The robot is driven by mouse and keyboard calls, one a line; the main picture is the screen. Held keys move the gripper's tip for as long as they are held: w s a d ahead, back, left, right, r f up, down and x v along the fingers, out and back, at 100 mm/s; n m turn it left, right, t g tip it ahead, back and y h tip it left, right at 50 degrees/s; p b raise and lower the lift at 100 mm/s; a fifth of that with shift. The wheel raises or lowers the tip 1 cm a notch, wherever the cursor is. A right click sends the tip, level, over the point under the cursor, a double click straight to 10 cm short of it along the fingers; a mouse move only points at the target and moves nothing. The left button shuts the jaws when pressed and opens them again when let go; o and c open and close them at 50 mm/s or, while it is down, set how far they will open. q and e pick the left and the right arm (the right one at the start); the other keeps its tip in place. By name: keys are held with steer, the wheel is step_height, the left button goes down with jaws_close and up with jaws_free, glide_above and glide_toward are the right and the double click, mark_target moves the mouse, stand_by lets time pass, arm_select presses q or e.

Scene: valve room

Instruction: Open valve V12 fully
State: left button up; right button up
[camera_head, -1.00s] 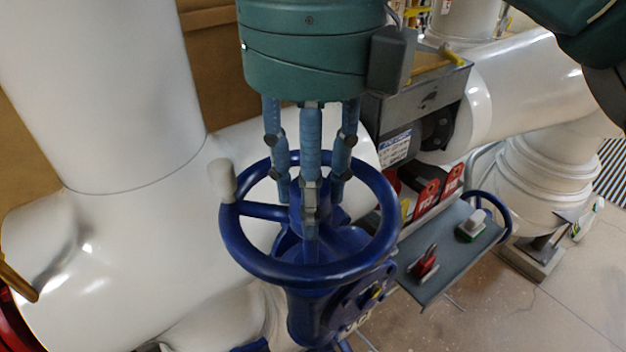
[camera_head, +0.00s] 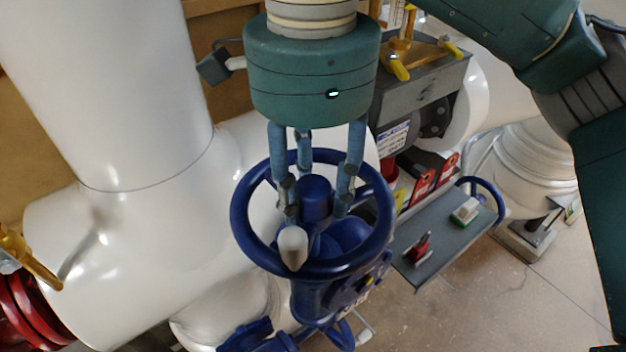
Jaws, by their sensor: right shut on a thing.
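A blue handwheel valve (camera_head: 372,240) stands in the middle of the view, its wheel facing up. A pale spinner knob (camera_head: 293,246) is on the near part of its rim. I cannot read a V12 tag on it. My right gripper (camera_head: 315,205), green with blue fingers, points down from above. Its fingers reach inside the rim around the central hub (camera_head: 315,190), shut on the handwheel. The exact contact at the fingertips is partly hidden. My left gripper is not in view.
White pipes (camera_head: 130,240) fill the left. A grey shelf (camera_head: 430,260) at right holds a red padlock (camera_head: 418,248) and a green-and-white item (camera_head: 465,211). Red tags (camera_head: 424,185) hang behind it. Floor (camera_head: 470,305) is clear at lower right.

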steer(key=n+p, duration=0.1)
steer(key=n, duration=0.3)
steer(key=shift+r, duration=0.1)
steer(key=n+p, duration=0.1)
steer(key=n, duration=0.4)
steer(key=o, duration=1.2)
steer(key=shift+a, duration=0.1)
steer(key=shift+c, duration=0.2)
